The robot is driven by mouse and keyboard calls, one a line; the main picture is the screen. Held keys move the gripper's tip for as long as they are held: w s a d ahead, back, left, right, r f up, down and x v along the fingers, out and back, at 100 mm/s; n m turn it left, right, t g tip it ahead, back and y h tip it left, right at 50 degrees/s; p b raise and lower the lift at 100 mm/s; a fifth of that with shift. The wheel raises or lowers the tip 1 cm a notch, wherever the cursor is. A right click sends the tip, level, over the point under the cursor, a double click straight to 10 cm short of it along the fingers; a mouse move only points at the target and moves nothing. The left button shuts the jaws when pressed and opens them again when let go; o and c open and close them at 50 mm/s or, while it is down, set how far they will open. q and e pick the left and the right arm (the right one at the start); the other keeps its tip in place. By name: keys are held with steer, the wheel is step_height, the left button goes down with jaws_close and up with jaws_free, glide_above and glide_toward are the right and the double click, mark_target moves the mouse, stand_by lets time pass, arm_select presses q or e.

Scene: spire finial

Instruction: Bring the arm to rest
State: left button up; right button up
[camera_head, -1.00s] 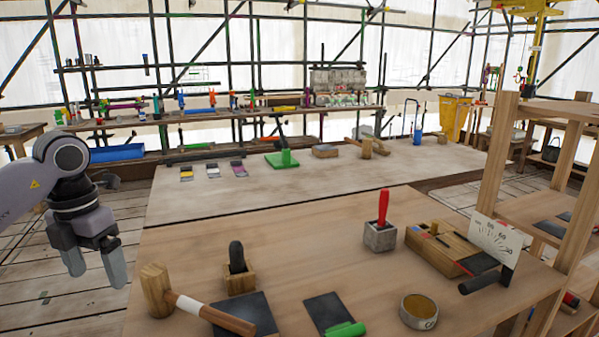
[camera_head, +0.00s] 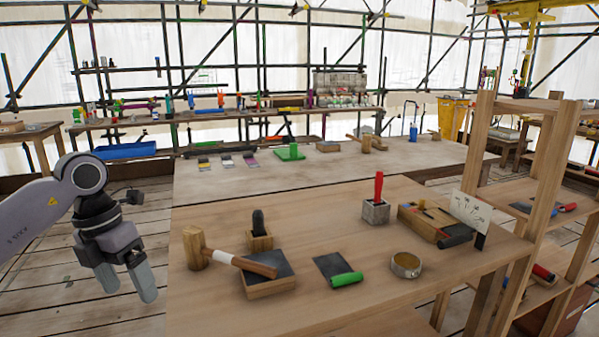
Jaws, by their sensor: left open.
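My left gripper (camera_head: 126,282) hangs at the left, beside the left edge of the wooden workbench (camera_head: 330,215). Its two fingers point down and are apart, with nothing between them. It is over the plank floor and touches no object that I can see. My left arm (camera_head: 40,212) comes in from the left edge. My right gripper does not show.
On the near bench are a mallet (camera_head: 196,248), a small wooden block holder (camera_head: 259,240), a green-handled tool (camera_head: 346,279), a brass ring (camera_head: 406,264) and a red-handled tool (camera_head: 379,186). A wooden shelf frame (camera_head: 548,170) stands at the right. Plank floor (camera_head: 60,300) lies left.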

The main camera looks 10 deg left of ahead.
arm_select(q)
steer(key=s+d+f+n+t+h, duration=0.1)
steer(key=d+f+n+t+h, duration=0.2)
steer(key=d+h, duration=0.8)
steer(key=s+d+f+n+t+h, duration=0.15)
steer(key=d+n+h, duration=0.4)
steer(key=d, duration=1.05)
steer(key=a+f+n+t+y, duration=0.8)
steer(key=f+n+t+y, duration=0.35)
steer(key=n, duration=0.75)
steer(key=s+a+f+n+g+y, duration=0.2)
steer(key=s+f+n, duration=0.2)
steer(key=s+f, duration=0.3)
steer(key=s+a+f+n+g+y+p, duration=0.1)
steer(key=s+a+f+n+g+y, duration=0.1)
steer(key=s+f, duration=0.4)
steer(key=shift+s+a+f+n+g+y, duration=0.25)
steer(key=shift+s+f+n+g+y, duration=0.1)
steer(key=shift+f+n+g, duration=0.7)
